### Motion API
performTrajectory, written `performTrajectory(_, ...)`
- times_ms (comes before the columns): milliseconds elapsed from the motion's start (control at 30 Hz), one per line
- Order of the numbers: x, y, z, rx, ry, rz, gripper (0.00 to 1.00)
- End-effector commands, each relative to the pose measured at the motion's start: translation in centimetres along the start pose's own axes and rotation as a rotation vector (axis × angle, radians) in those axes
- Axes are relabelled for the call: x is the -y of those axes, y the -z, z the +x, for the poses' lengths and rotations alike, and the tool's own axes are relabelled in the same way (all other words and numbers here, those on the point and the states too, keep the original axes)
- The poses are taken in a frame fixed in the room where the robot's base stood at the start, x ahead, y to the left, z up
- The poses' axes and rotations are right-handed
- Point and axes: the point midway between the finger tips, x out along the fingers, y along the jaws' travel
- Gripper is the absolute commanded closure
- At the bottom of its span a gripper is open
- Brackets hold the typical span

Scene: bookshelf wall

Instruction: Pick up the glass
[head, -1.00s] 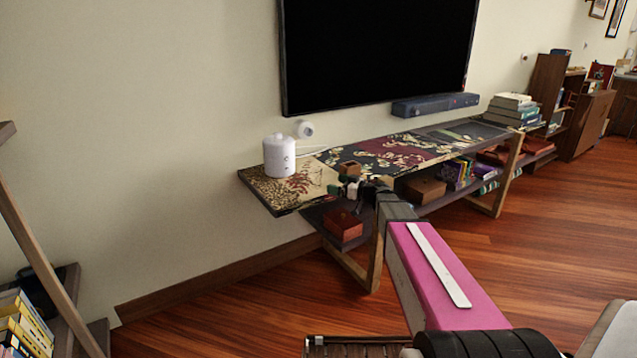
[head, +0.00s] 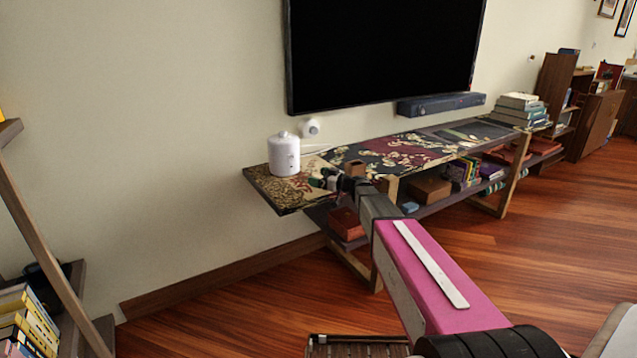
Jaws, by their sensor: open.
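I cannot make out a glass in the head view; it may be hidden by my gripper or too small to tell. My gripper (head: 322,181) is open, over the near left end of the long console table (head: 262,181). It is small in the picture, and I cannot tell whether anything stands between its fingers. A white lidded canister (head: 285,156) stands upright on the table, to the left of and behind my gripper. A small brown block-like object (head: 355,168) shows just right of the gripper, close to my wrist.
A black television (head: 385,50) hangs above the table, with a dark soundbar (head: 440,103) below it. Books (head: 518,107) are stacked at the table's far end. The lower shelf holds a reddish box (head: 346,224). A bookshelf (head: 50,250) stands at the left.

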Motion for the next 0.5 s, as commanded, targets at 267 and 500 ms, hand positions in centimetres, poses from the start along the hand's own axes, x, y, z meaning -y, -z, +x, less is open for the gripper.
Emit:
performTrajectory(267, 0.02, 0.02, 0.49, 0.000, -0.001, 0.000, 0.06)
performTrajectory(500, 0.03, 0.03, 0.46, 0.000, 0.000, 0.000, 0.61)
